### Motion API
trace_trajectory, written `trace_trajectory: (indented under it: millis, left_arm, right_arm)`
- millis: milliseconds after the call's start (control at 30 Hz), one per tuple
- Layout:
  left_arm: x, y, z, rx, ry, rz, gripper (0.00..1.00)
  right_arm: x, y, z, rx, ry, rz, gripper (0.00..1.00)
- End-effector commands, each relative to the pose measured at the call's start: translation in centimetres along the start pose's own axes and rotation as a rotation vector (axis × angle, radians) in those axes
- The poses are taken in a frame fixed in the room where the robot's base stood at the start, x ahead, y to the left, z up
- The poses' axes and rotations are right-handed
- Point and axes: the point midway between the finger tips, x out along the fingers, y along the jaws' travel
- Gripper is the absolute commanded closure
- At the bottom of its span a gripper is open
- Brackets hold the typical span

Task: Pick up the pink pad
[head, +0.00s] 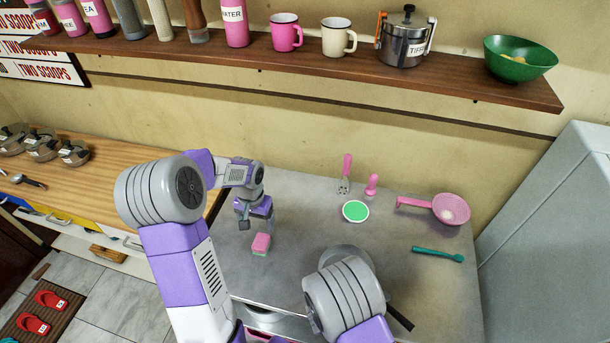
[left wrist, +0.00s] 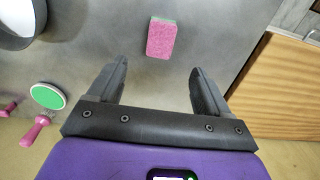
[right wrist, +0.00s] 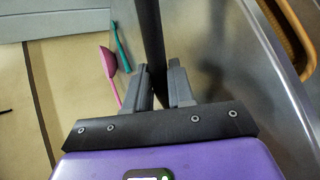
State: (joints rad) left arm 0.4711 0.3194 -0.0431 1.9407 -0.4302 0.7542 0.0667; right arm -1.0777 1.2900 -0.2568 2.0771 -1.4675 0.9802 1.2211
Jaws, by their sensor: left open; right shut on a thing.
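The pink pad (head: 261,242), a small block with a pink layer and a green layer, lies on the grey counter. In the left wrist view the pad (left wrist: 161,38) lies beyond the fingertips, roughly centred between them and apart from them. My left gripper (head: 243,222) is open and empty, just behind and left of the pad in the head view; its open fingers show in the left wrist view (left wrist: 160,68). My right gripper (right wrist: 163,70) is shut on a dark handle (right wrist: 151,30). My right arm hides that gripper in the head view.
A round pan (head: 345,258) is partly hidden by my right arm, with a black handle (head: 399,314) showing. A green-topped round item (head: 355,211), a pink pan (head: 450,209) and a teal utensil (head: 437,254) lie to the right. A wooden counter (head: 110,165) adjoins on the left.

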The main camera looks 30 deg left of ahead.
Motion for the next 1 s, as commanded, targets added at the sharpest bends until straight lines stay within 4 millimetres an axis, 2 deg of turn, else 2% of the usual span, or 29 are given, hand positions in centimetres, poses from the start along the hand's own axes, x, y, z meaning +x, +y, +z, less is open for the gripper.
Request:
trace_trajectory:
  millis: [133,400,633,900,1000]
  left_arm:
    - [1.4,0.0,-0.1,0.0,-0.002,-0.001,0.21]
    - [5.9,0.0,0.0,0.0,-0.003,0.0,0.21]
    - [7.6,0.0,0.0,-0.001,-0.001,-0.001,0.21]
    - [11.5,-0.1,0.2,0.0,-0.002,-0.001,0.21]
    - [12.2,-0.1,0.2,-0.001,-0.001,-0.001,0.21]
  right_arm:
    - [0.0,-0.2,0.0,-0.004,0.0,-0.004,1.0]
    - [0.0,-0.2,0.0,-0.004,0.0,-0.004,1.0]
    - [0.0,-0.2,0.0,-0.004,0.0,-0.004,1.0]
    - [0.0,-0.2,0.0,-0.004,0.0,-0.004,1.0]
    - [0.0,-0.2,0.0,-0.004,0.0,-0.004,1.0]
